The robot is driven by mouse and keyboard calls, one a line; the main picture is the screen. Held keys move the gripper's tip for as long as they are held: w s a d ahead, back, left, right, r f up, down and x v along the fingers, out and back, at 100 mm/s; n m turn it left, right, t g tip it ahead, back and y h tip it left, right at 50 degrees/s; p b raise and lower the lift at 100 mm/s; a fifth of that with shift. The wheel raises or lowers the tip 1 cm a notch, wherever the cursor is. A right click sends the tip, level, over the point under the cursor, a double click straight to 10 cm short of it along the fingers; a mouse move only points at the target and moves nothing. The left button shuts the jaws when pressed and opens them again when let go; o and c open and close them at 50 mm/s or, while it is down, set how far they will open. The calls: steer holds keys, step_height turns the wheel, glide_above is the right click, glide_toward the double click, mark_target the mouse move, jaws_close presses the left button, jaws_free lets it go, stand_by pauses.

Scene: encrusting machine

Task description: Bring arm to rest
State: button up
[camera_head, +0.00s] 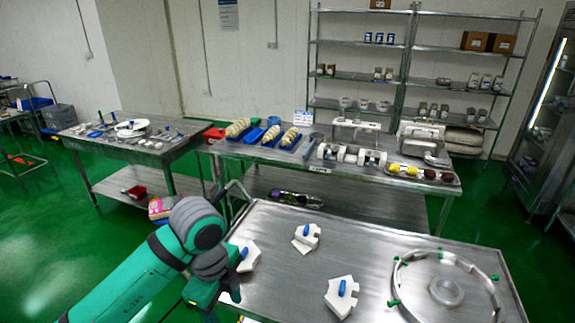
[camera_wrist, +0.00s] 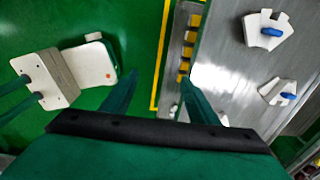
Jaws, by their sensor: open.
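My green arm (camera_head: 130,280) reaches up from the lower left in the head view, bent at a dark grey joint. My gripper (camera_wrist: 160,95) shows in the wrist view with its two green fingers spread apart and nothing between them. Below it are the green floor and the left edge of the near steel table (camera_head: 290,270). In the head view the gripper end is by that table's left edge, partly hidden by the arm.
White blocks with blue handles (camera_head: 307,237) (camera_head: 342,294) lie on the near table. A metal ring with green clamps (camera_head: 398,262) lies at its right. A loaded table (camera_head: 245,152) stands behind, a tool table (camera_head: 165,148) at left. Green floor (camera_head: 60,240) is open at left.

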steer(key=w+d+r+n+t+h, duration=0.1)
steer(key=w+d+n+t+h, duration=0.25)
steer(key=d, duration=0.65)
steer(key=w+d+n+t+h, duration=0.3)
steer(key=d+n+t+h, duration=0.15)
steer(key=d, duration=0.45)
steer(key=w+d+r+n+t+h, duration=0.1)
steer(key=w+d+n+t+h, duration=0.25)
steer(key=d, duration=0.65)
steer(key=s+a+f+n+t+y, duration=0.2)
steer(key=s+a+f+n+y, duration=0.3)
steer(key=s+f, duration=0.35)
steer(key=s+a+f+n+t+y, duration=0.25)
steer(key=s+f+n+y, duration=0.25)
steer(key=s+f+n, duration=0.3)
steer(key=s+a+f+m+y, duration=0.1)
steer(key=s+a, duration=0.3)
steer(key=s, duration=0.7)
steer(key=s+a+f+m+g+y, duration=0.1)
steer(key=s+a, duration=0.3)
steer(key=s, duration=0.7)
steer(key=shift+s+a+f+m, duration=0.2)
steer(key=shift+f+m, duration=0.15)
steer(key=shift+f, duration=0.2)
